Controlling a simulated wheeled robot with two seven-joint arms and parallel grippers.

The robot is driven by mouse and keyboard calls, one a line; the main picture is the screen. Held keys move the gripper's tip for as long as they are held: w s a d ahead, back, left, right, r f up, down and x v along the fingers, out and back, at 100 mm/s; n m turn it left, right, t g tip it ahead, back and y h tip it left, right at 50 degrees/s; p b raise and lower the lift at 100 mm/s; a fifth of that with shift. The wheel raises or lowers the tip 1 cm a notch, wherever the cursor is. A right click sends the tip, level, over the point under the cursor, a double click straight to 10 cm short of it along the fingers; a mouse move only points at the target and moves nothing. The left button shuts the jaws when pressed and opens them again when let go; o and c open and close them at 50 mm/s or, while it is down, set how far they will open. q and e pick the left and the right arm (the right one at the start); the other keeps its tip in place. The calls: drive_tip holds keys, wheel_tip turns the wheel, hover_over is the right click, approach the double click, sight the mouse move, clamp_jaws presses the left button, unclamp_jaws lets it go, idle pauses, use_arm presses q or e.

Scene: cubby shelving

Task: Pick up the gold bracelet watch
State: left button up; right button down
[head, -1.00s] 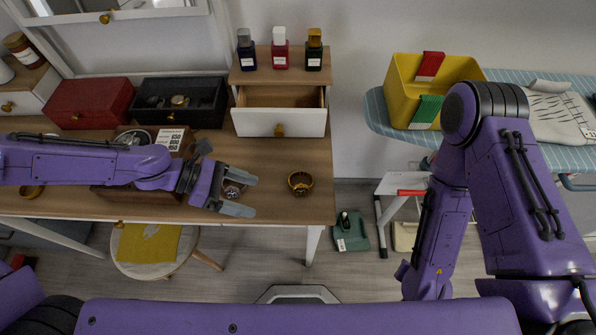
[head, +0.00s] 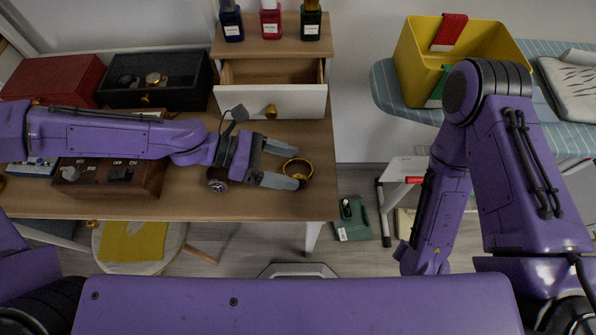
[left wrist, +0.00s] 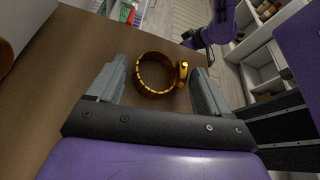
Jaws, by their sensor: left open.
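The gold bracelet watch (head: 297,170) lies on the wooden desk near its right front edge, as an upright-opening loop. My left gripper (head: 288,168) is open, with its fingertips reaching to either side of the watch in the head view. In the left wrist view the watch (left wrist: 143,82) shows between the two spread fingers of the left gripper (left wrist: 157,80), its gold case close to the right finger. Whether a finger touches it I cannot tell. My right arm shows at the right of the head view, but its gripper is out of sight.
A dark-faced watch (head: 217,183) lies just under my left wrist. An open drawer unit (head: 270,101) carrying several bottles stands behind. A black watch box (head: 180,98), red box (head: 50,80) and brown control box (head: 135,182) are left. The yellow bin (head: 480,45) is right.

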use_arm(q)
drive_tip(key=shift+d, duration=0.15)
drive_tip(key=c, duration=0.9)
